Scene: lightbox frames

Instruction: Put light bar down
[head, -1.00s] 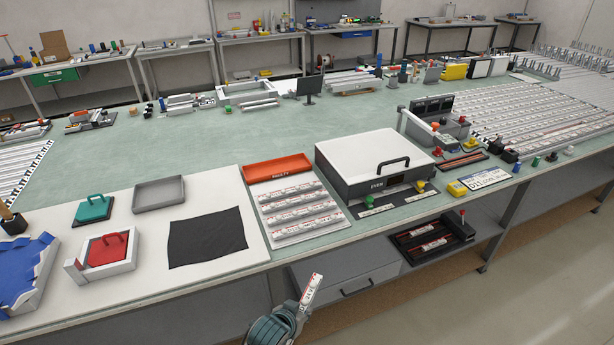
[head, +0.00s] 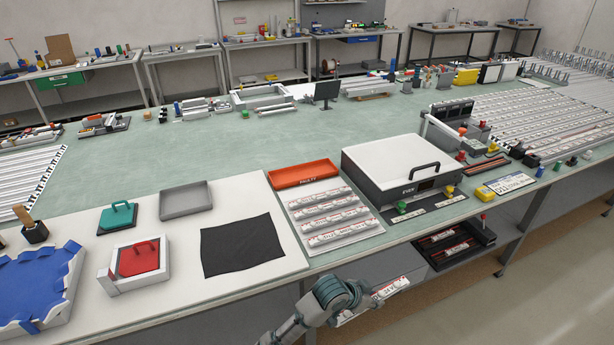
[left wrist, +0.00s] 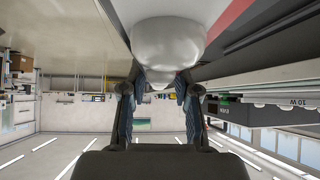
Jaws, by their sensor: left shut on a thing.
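My left gripper (head: 366,295) is at the front edge of the bench, its arm coming in from the bottom. It is shut on a white light bar (head: 391,288) with red and black print. The bar sticks out to the right of the gripper, tilted slightly up, in front of the bench's lower shelf. In the left wrist view, a blurred pale body (left wrist: 168,45) fills the space between my fingers (left wrist: 158,92). Several similar bars lie in rows on a white rack (head: 372,227) behind the gripper. My right gripper is not in view.
A red-orange tray (head: 304,174) lies behind the rack. A white-lidded box (head: 400,165) with a black handle stands right of it. A black cloth (head: 242,246) lies to the left. A black tray (head: 455,245) with bars sits on the lower shelf. The bench's green middle (head: 200,150) is mostly clear.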

